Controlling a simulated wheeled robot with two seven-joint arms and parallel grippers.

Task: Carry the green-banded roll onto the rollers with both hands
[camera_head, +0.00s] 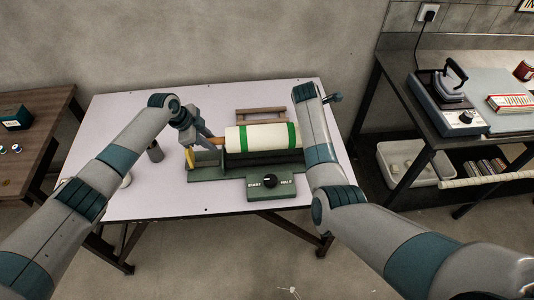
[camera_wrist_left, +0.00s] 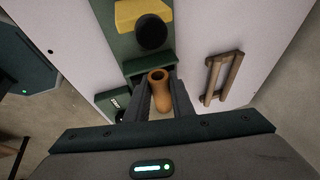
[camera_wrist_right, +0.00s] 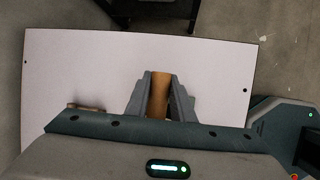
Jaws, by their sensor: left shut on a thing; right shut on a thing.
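The roll (camera_head: 250,138) is cream cloth with green bands near its ends. It lies level over the green machine (camera_head: 205,172) on the white table. I cannot tell whether it touches the dark rollers (camera_head: 262,158) below it. My left gripper (camera_head: 208,140) is shut on the wooden handle at the roll's left end; the handle (camera_wrist_left: 161,95) shows between the fingers in the left wrist view. My right gripper (camera_wrist_right: 160,95) is shut on the other wooden handle (camera_wrist_right: 159,92). In the head view my right arm hides that gripper and the roll's right end.
A wooden rack (camera_head: 262,115) lies on the table behind the roll. The machine's control box (camera_head: 273,187) with a black knob is at the front. A side bench (camera_head: 405,120) stands at the right.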

